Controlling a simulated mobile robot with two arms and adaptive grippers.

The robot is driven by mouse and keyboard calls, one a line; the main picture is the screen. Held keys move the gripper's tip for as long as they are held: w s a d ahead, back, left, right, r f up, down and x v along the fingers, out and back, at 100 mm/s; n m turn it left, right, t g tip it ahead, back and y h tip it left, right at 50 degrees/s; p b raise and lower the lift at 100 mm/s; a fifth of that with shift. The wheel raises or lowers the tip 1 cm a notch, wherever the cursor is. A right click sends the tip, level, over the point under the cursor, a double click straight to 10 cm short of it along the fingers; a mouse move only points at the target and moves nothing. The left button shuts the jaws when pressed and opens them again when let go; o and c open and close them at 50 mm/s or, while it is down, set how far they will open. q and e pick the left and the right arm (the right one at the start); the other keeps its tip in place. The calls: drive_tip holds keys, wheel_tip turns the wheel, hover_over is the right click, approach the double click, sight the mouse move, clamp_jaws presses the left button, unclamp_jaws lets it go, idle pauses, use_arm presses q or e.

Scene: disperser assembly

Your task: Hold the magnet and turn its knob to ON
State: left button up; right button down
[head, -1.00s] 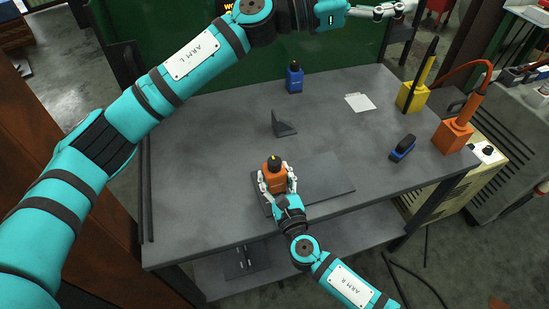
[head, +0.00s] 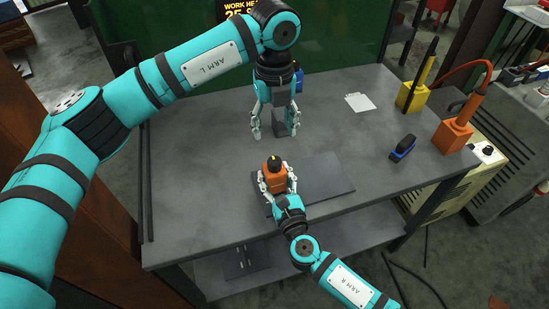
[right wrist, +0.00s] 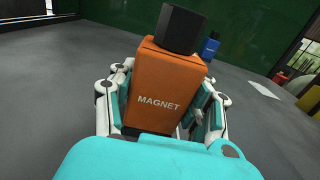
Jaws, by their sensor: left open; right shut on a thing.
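The magnet (head: 273,178) is an orange block with a black knob (head: 273,162) on top that bears a yellow mark. It stands upright at the left end of a flat dark plate on the table. My right gripper (head: 277,182) is shut on the magnet, one finger on each side. In the right wrist view the orange body (right wrist: 165,88) shows the word MAGNET, under the black knob (right wrist: 180,28). My left gripper (head: 273,134) points down, open and empty, above and behind the magnet, apart from the knob.
The flat plate (head: 325,182) lies under and right of the magnet. A grey angle piece and a blue bottle (head: 298,79) are partly behind my left gripper. A blue-black object (head: 403,147), yellow holder (head: 412,97) and orange holder (head: 453,135) stand right. The table's left part is clear.

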sight(275, 161)
use_arm(q)
wheel_tip(275, 161, down, 11)
drive_tip(key=shift+f, duration=0.15)
idle(0.4)
drive_tip(key=c, duration=1.1)
drive_tip(key=shift+c, duration=0.2)
